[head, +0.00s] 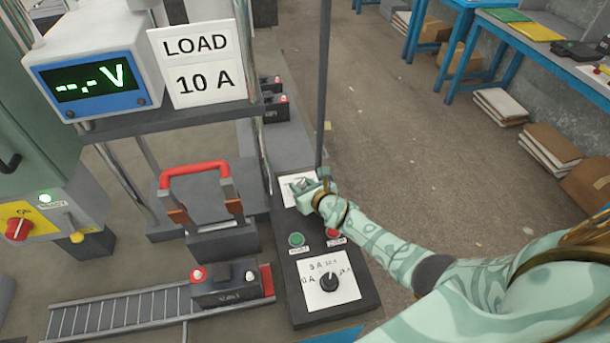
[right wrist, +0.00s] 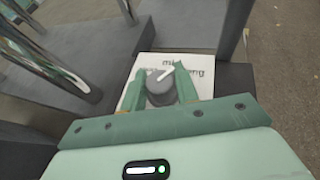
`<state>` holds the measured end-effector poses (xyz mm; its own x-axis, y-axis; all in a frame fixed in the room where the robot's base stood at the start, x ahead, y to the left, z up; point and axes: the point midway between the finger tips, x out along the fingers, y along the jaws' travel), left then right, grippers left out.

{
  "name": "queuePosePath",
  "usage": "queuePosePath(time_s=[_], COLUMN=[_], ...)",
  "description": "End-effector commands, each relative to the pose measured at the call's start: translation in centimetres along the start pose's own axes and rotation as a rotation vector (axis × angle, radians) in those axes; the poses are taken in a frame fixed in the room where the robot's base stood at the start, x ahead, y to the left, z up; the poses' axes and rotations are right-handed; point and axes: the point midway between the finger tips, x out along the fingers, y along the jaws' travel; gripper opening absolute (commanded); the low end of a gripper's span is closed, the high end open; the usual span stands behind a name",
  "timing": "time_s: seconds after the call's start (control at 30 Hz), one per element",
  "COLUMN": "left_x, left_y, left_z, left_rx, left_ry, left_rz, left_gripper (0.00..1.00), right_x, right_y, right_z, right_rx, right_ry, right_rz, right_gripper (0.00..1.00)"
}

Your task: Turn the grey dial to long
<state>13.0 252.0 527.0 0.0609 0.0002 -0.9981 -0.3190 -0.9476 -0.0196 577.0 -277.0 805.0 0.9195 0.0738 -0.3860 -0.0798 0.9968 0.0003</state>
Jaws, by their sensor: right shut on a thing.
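The grey dial (right wrist: 159,86) sits on a white plate (right wrist: 201,83) in the right wrist view. Its white pointer mark slants toward the upper right. Lettering behind it is partly covered; "mi" at the top and "ng" at the right can be read. My right gripper (right wrist: 160,92) has its two green fingers closed on either side of the dial. In the head view my right gripper (head: 319,190) covers most of the dial and its plate at the far end of the dark control box. My left gripper is not in view.
The control box (head: 293,307) also carries a green button (head: 296,239), a red button (head: 333,233) and a black knob (head: 329,282). A thin grey post (head: 323,90) rises just beyond my right gripper.

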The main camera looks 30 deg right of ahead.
Motion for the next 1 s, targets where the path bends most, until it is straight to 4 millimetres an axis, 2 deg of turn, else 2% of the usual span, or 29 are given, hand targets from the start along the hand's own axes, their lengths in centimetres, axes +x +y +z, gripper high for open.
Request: queuePosePath(time_s=[0.03, 0.3, 0.87, 0.9, 0.93, 1.0], left_x=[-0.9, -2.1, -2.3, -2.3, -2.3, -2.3], left_y=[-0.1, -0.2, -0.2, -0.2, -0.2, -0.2], left_z=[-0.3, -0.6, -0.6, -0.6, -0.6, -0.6], left_rx=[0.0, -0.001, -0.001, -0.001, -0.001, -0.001], left_ry=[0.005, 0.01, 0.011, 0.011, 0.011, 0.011], left_rz=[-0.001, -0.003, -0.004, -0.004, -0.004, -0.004], left_gripper=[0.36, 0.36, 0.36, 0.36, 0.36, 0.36], right_x=[-0.1, 0.0, 0.1, 0.1, 0.1, 0.1], right_y=[0.3, 0.1, 0.0, 0.0, 0.0, 0.0], right_z=[0.5, 0.1, 0.0, 0.0, 0.0, 0.0], right_rx=[0.014, 0.049, 0.06, 0.06, 0.06, 0.06], right_ry=[-0.001, -0.002, -0.003, -0.003, -0.003, -0.003], right_rz=[-0.021, -0.115, -0.141, -0.14, -0.141, -0.141], right_gripper=[0.08, 0.08, 0.08, 0.41, 0.5, 0.52])
